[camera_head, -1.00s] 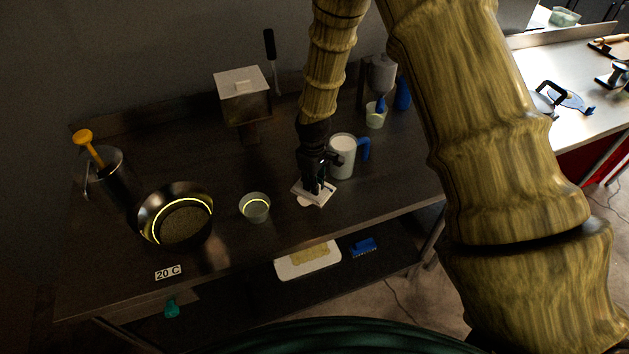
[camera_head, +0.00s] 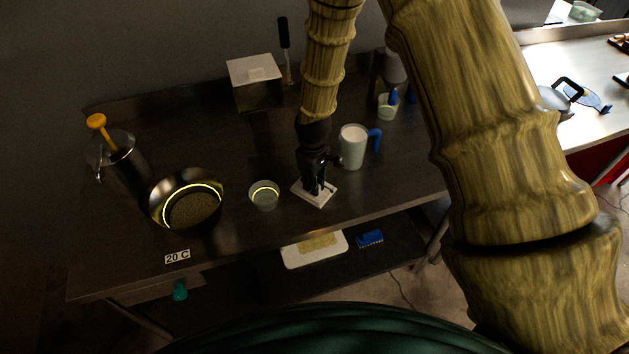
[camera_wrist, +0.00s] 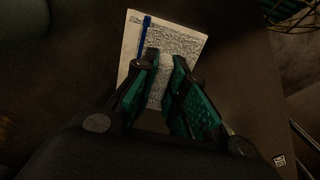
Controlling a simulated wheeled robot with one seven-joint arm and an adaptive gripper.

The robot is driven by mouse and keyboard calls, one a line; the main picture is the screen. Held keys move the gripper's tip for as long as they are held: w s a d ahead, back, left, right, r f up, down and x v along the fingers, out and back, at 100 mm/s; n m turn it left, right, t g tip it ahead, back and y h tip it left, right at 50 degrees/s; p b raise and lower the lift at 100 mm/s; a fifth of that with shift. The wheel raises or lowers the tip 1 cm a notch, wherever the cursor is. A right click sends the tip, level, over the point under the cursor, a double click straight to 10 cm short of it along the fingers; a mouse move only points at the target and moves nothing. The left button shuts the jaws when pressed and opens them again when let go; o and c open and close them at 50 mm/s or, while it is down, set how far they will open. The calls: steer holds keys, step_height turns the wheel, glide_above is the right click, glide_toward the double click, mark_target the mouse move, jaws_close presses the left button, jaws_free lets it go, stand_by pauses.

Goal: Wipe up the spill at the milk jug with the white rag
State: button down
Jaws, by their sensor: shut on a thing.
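The white rag (camera_head: 320,200) lies flat on the dark counter in front of the milk jug. In the wrist view the rag (camera_wrist: 186,42) is fluffy, with a blue stripe near its left edge. My gripper (camera_head: 314,189) points down and is shut on the rag; its teal-padded fingers (camera_wrist: 165,64) have cloth between them. The milk jug (camera_head: 352,150) stands upright just behind and to the right, white inside with a blue handle on its right. I see no spill now; any liquid under the rag or behind my gripper is hidden.
A small bowl (camera_head: 264,197) stands left of the rag, then a pan (camera_head: 160,215) and a metal canister (camera_head: 125,165). A cup (camera_head: 387,108) and a box (camera_head: 255,92) are behind. The counter's front edge is close to the rag.

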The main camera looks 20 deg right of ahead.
mark_target(307, 196)
steer(key=shift+s+a+f, duration=0.15)
steer(key=shift+s+a, duration=0.9)
steer(key=shift+a, duration=0.25)
steer(key=c, duration=1.7)
jaws_free()
steer(key=shift+c, duration=0.2)
steer(key=shift+w+r+p, duration=0.1)
steer(key=shift+r+p, duration=0.3)
steer(key=shift+c, duration=0.4)
jaws_close()
steer(key=shift+w+d, duration=0.1)
steer(key=shift+d, duration=0.05)
